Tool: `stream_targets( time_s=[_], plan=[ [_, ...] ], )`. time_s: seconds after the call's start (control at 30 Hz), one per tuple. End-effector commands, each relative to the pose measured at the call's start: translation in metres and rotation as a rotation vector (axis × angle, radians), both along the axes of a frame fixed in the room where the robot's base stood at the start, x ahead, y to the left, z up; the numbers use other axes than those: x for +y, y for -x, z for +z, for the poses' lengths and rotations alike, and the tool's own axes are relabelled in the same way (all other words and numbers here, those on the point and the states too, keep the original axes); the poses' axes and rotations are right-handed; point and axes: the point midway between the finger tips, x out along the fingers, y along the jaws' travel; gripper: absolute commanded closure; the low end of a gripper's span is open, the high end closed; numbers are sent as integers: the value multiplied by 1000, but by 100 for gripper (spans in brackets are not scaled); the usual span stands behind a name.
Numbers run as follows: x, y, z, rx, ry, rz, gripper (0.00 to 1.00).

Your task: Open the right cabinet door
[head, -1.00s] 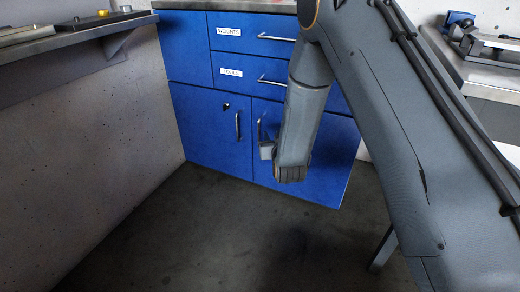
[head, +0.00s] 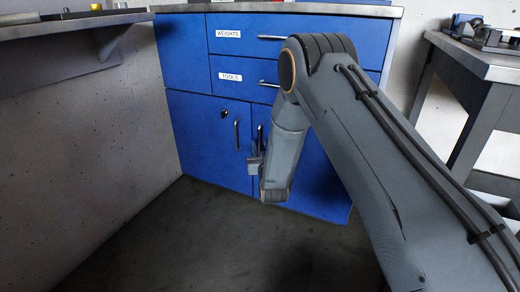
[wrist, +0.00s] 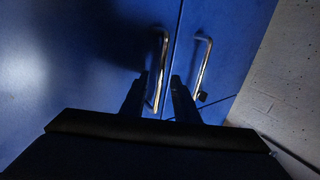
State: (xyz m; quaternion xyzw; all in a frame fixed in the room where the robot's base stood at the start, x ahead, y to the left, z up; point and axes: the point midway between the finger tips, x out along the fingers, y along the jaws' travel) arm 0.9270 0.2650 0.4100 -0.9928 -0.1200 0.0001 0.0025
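The blue right cabinet door (head: 322,178) is shut, with its upright silver handle (head: 260,138) near its left edge. In the wrist view this handle (wrist: 163,62) lies between my gripper's two dark fingers. My gripper (head: 254,163) is open beside the handle, partly hidden by my arm in the head view. In the wrist view the fingers (wrist: 158,86) stand apart on either side of the handle. I cannot tell how deep the handle sits between them or whether they touch it.
The left door (head: 205,140) is shut, with its own handle (head: 236,135) and a dark lock (head: 224,113). Drawers labelled WEIGHTS (head: 228,34) and TOOLS (head: 231,77) are above. A concrete wall (head: 80,140) is at left, a workbench (head: 478,62) at right. The floor (head: 200,235) in front is clear.

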Motion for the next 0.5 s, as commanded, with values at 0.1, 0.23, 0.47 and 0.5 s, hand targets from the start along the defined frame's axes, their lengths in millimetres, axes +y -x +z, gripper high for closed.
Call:
stream_targets(
  time_s=[0.1, 0.23, 0.47, 0.5],
  plan=[
    [1, -7, 0, 0, 0, 0, 72],
    [2, -8, 1, 0, 0, 0, 72],
    [2, -8, 1, 0, 0, 0, 87],
    [2, -8, 1, 0, 0, 0, 94]
  ],
)
